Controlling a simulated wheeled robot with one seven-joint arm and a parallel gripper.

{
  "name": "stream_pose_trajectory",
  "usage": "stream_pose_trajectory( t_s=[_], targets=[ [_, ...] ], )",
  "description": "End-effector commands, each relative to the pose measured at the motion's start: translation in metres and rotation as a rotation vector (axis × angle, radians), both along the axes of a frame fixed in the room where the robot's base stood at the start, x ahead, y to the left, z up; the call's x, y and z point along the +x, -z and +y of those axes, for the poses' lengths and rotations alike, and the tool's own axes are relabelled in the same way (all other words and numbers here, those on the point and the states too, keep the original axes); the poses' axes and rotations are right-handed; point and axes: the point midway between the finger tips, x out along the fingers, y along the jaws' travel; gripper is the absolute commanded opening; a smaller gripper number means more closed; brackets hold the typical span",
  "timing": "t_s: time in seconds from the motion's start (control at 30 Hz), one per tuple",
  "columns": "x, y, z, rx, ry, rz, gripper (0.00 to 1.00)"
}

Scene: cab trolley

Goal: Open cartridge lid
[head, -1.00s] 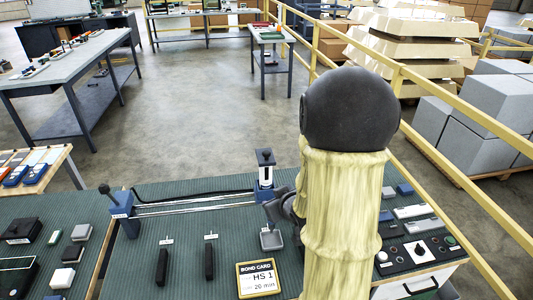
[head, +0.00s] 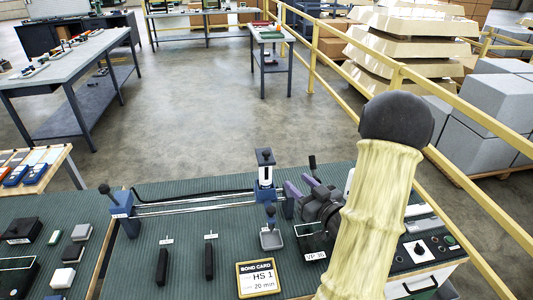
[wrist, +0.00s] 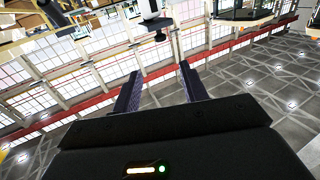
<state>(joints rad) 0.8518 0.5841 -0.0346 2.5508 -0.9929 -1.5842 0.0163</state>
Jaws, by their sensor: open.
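My gripper (head: 298,188) is above the right part of the green bench, with its two purple fingers apart and nothing between them. The fingers also show apart and empty in the wrist view (wrist: 159,72). A clear-sided box labelled VP 30 (head: 315,256) stands just below and right of my gripper, partly covered by it. I cannot tell for sure which part is the cartridge lid. My forearm hides part of the bench on the right.
A blue rail fixture (head: 265,192) with a black-topped post stands left of my gripper. Two black handles (head: 209,262) and a yellow bond card (head: 258,278) lie in front. A white panel with a knob (head: 418,249) is at right. A yellow railing (head: 463,178) runs behind.

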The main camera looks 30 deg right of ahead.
Motion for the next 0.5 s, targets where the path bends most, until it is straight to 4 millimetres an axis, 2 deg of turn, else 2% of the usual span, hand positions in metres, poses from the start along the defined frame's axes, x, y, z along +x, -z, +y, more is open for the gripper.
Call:
stream_pose_trajectory(
  t_s=[0.17,0.5],
  targets=[
    [0.012,-0.001,0.002,0.000,-0.004,0.001,0.43],
    [0.067,-0.003,0.009,0.000,-0.004,0.000,0.43]
  ],
)
